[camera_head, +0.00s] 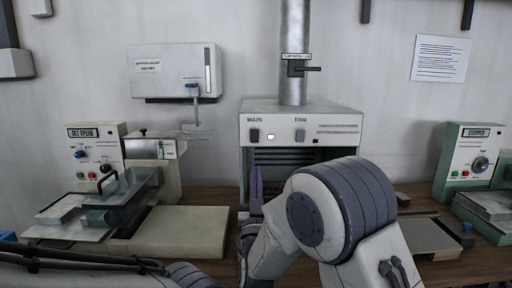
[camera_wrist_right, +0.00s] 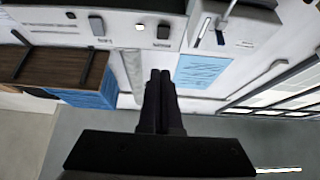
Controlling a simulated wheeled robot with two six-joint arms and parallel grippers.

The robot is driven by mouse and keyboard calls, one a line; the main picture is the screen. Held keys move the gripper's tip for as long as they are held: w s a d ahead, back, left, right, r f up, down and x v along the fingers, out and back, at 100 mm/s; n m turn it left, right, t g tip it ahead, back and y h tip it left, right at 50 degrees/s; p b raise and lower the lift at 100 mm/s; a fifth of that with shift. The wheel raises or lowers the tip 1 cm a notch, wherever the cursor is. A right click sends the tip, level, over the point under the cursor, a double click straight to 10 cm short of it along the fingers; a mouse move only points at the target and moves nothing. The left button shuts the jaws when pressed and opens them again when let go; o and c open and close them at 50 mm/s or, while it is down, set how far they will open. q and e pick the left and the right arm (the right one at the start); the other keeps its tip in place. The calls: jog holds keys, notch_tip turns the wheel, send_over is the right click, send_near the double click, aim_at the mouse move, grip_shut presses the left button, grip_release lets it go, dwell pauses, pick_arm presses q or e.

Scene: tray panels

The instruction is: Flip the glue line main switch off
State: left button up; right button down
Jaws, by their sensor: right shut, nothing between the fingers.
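A grey-white unit (camera_head: 345,125) with a metal duct stands at the back centre. Its front panel has two dark rocker switches under small labels. The left rocker (camera_head: 254,135) seems to be labelled main, and it also shows in the upside-down right wrist view (camera_wrist_right: 164,31). The other rocker (camera_head: 300,135) is to its right. A lit lamp (camera_head: 270,137) is between them. I cannot tell which way the rockers are tipped. My right gripper (camera_head: 256,178) is shut and empty, pointing up below the left rocker, apart from it. My left gripper is not in view.
A wall box (camera_head: 170,65) with a lever hangs at left. A control box (camera_head: 95,150) and press-like machine stand below it. A green-sided control box (camera_head: 470,155) is at right. A duct handle (camera_head: 305,69) sits above the unit. Wooden bench (camera_head: 215,195) shows between machines.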

jog(key=p, duration=0.3)
send_near(256, 136)
notch_tip(256, 136, up, 5)
jog(key=w, duration=0.2)
jog(key=w+f, duration=0.1)
jog(key=shift+w+f, duration=0.25)
jog(key=shift+w, duration=0.1)
jog(key=shift+w+f, duration=0.15)
jog(key=shift+w, duration=0.45)
jog(key=shift+f, duration=0.1)
